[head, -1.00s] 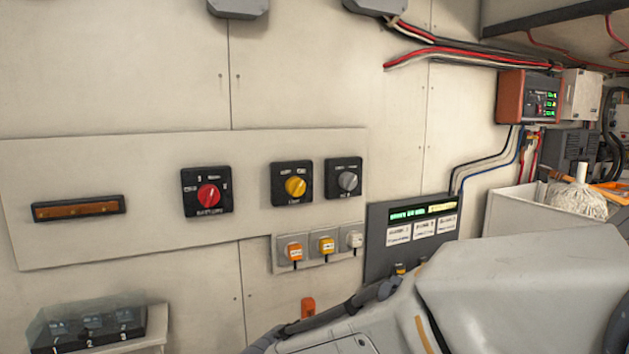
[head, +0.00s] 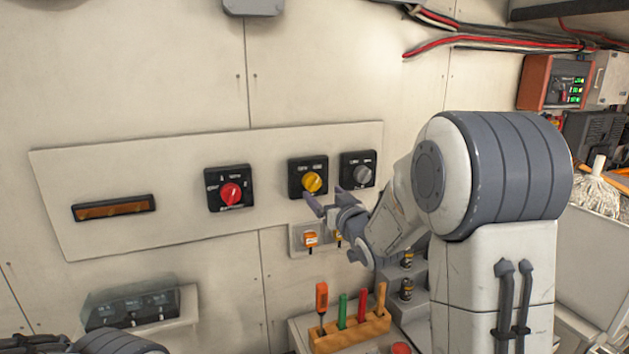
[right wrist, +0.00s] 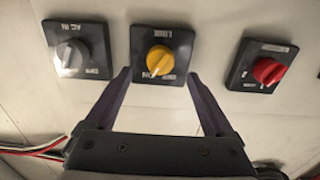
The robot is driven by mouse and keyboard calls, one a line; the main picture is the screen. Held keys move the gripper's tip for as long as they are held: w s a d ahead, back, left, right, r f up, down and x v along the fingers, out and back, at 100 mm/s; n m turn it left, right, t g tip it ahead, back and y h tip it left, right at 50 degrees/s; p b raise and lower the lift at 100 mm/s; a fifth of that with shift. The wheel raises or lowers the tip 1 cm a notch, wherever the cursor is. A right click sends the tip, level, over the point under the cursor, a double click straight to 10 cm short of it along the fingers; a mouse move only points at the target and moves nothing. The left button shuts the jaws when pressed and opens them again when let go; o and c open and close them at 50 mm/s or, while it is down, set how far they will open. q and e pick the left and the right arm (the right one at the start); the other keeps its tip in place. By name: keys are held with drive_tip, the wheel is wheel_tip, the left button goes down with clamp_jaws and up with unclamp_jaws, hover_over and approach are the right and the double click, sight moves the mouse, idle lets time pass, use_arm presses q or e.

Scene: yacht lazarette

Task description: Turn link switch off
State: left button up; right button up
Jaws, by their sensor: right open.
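The link switch is a yellow rotary knob (head: 312,182) on a black square plate, in the middle of the wall panel in the head view. In the right wrist view, which shows it upside down, the yellow knob (right wrist: 160,60) sits between and just beyond the fingertips. LINK is printed on its plate; I cannot read its exact setting. My right gripper (head: 324,196) is open and empty, just below and in front of this switch. Its dark fingers (right wrist: 158,76) stand wide apart, not closed on the knob.
A red knob (head: 231,194) is left of the yellow one, and a grey knob (head: 362,175) close on its right. Below are plugged sockets (head: 298,241) and a wooden rack of tools (head: 350,334). A clear-covered box (head: 130,307) stands lower left.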

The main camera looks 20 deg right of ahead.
sight(315, 186)
drive_tip(key=w+p, duration=0.2)
drive_tip(key=w, duration=0.3)
drive_tip(key=shift+w+a+r, duration=0.15)
drive_tip(key=shift+w, duration=0.45)
use_arm(q)
wheel_tip(315, 186, up, 3)
drive_tip(key=shift+r, duration=0.1)
use_arm(e)
drive_tip(key=shift+c, duration=0.3)
